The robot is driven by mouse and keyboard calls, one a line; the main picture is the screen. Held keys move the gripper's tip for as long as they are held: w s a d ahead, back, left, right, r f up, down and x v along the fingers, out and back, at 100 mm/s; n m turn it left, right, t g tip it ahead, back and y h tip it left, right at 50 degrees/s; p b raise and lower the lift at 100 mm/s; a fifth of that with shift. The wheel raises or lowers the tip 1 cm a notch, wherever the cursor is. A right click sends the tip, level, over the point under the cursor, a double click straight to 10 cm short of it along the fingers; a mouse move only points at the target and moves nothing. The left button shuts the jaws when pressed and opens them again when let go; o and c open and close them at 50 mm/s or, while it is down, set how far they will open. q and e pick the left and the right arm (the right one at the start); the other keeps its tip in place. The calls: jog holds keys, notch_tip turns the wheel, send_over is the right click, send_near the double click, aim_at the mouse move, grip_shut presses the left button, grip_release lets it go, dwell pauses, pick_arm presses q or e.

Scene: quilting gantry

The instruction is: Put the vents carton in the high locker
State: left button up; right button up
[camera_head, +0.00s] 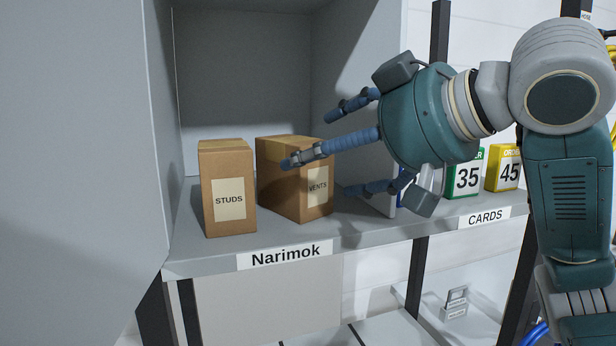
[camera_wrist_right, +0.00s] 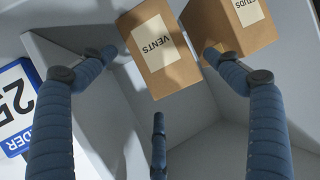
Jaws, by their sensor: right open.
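The vents carton (camera_head: 288,191) is a brown box with a white VENTS label, standing upright and turned at an angle on the floor of an open grey locker (camera_head: 245,70). It also shows in the right wrist view (camera_wrist_right: 172,75). My right gripper (camera_head: 322,156) is open and empty, reaching in from the right. Its fingers are in front of the carton and partly cover it in the head view. In the right wrist view the open fingers (camera_wrist_right: 160,78) spread around the carton's near end; I cannot tell whether any touches. My left gripper is not in view.
A studs carton (camera_head: 229,190) stands close on the left of the vents carton. The locker's front edge carries a Narimok label (camera_head: 285,254). A grey panel (camera_head: 75,150) fills the left. Number cards (camera_head: 467,178) stand on the shelf at right, labelled CARDS (camera_head: 485,217).

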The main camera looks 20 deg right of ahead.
jog(key=b+v, duration=0.1)
jog(key=v, duration=0.4)
jog(key=shift+s+r, duration=0.15)
jog(key=shift+s, duration=0.05)
jog(key=shift+d, duration=0.1)
